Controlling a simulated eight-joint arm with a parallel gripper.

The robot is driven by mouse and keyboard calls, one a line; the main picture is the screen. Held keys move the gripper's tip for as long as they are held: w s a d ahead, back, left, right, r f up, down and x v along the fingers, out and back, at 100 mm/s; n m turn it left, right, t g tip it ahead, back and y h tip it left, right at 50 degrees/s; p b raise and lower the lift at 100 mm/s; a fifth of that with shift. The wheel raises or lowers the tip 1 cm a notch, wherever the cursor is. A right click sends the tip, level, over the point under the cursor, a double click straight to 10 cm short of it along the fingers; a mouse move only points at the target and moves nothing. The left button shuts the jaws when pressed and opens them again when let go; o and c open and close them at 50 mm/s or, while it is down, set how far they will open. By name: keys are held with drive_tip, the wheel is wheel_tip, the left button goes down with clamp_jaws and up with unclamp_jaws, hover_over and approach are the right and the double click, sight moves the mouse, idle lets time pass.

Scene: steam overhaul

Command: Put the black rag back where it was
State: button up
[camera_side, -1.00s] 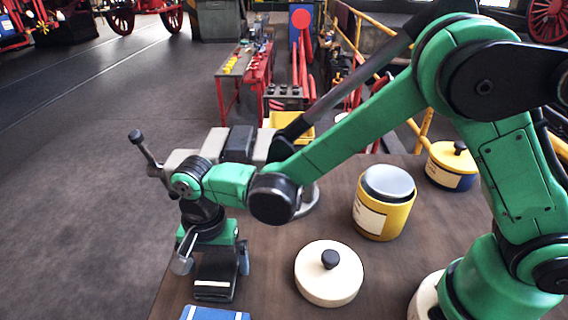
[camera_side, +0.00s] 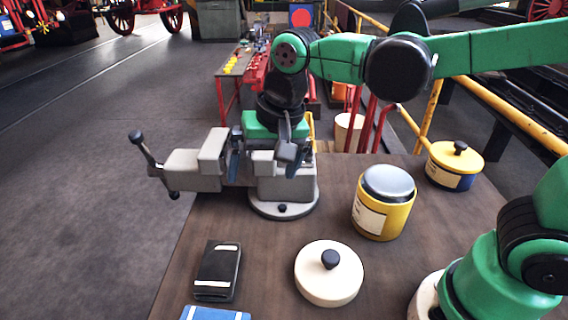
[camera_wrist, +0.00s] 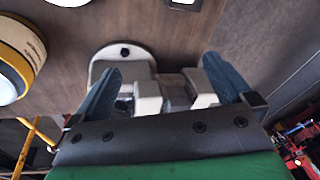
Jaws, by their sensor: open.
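The black rag (camera_side: 218,271) lies folded flat on the brown bench at the front left, with white stripes across it. Part of it shows at the top edge of the wrist view (camera_wrist: 186,3). My gripper (camera_side: 264,165) is behind the rag and well apart from it, pointing down over the grey vise (camera_side: 194,178). In the wrist view my gripper (camera_wrist: 165,88) has its two blue fingers spread wide, with the vise (camera_wrist: 148,98) below and between them and nothing held. Whether the fingers touch the vise cannot be told.
A blue cloth (camera_side: 214,314) lies in front of the rag. A cream lid (camera_side: 329,274) with a black knob, a yellow canister (camera_side: 383,208) and a yellow-and-blue pot (camera_side: 453,168) stand to the right. The bench (camera_side: 265,245) is clear between rag and vise.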

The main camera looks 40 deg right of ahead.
drive_tip(key=s+d+f+n+t+h, duration=0.1)
drive_tip(key=s+d+n+t, duration=0.3)
drive_tip(key=d, duration=0.5)
drive_tip(key=shift+s+d+f+n, duration=0.2)
drive_tip(key=shift+d+f+n, duration=0.05)
drive_tip(key=shift+n, duration=0.25)
